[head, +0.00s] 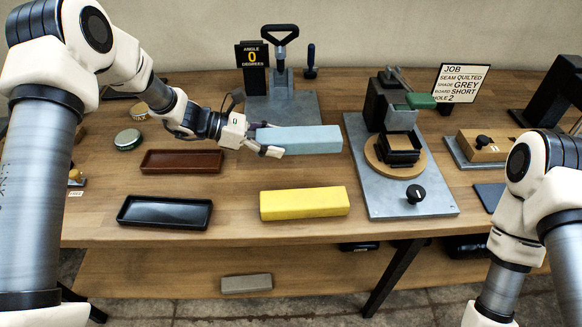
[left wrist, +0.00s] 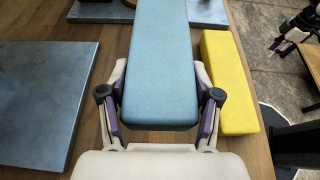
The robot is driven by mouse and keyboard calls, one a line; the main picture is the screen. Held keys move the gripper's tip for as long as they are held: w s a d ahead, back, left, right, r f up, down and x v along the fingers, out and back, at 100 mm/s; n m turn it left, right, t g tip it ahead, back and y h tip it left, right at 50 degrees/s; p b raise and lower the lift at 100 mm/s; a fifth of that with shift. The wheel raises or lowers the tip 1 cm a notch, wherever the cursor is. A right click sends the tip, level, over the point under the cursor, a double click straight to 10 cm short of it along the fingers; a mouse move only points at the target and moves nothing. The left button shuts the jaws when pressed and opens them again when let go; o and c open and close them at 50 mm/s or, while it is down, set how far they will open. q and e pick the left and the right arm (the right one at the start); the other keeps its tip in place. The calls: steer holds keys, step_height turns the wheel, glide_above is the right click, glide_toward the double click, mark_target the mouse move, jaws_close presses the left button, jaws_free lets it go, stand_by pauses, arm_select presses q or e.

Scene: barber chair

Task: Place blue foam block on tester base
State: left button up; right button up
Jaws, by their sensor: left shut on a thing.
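The light blue foam block (head: 300,140) is held level above the table by my left gripper (head: 268,143), which is shut on its left end. In the left wrist view the blue block (left wrist: 160,60) lies lengthwise between the two fingers (left wrist: 160,115) and points away from the palm. Its free end in the head view is just left of a grey metal base plate (head: 385,205) with a round wooden disc and dark clamp. Another grey plate (head: 300,104) stands behind the block, with a lever handle and an "ANGLE 0 DEGREES" sign. Which plate is the tester base is not labelled.
A yellow block (head: 304,203) lies in front of the blue one. A brown tray (head: 182,161) and a black tray (head: 165,212) are at left. A job sign (head: 461,82) and a wooden fixture (head: 488,145) are at right. My right arm (head: 540,200) is at the right edge.

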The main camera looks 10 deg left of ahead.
mark_target(275, 172)
arm_select(q)
step_height(275, 172, down, 8)
steer(key=shift+p, duration=0.5)
steer(key=shift+w+f, duration=0.1)
steer(key=shift+f, duration=0.25)
steer(key=shift+f+b, duration=0.15)
steer(key=shift+b, duration=0.2)
steer(key=o, duration=1.1)
steer(key=shift+o, duration=0.2)
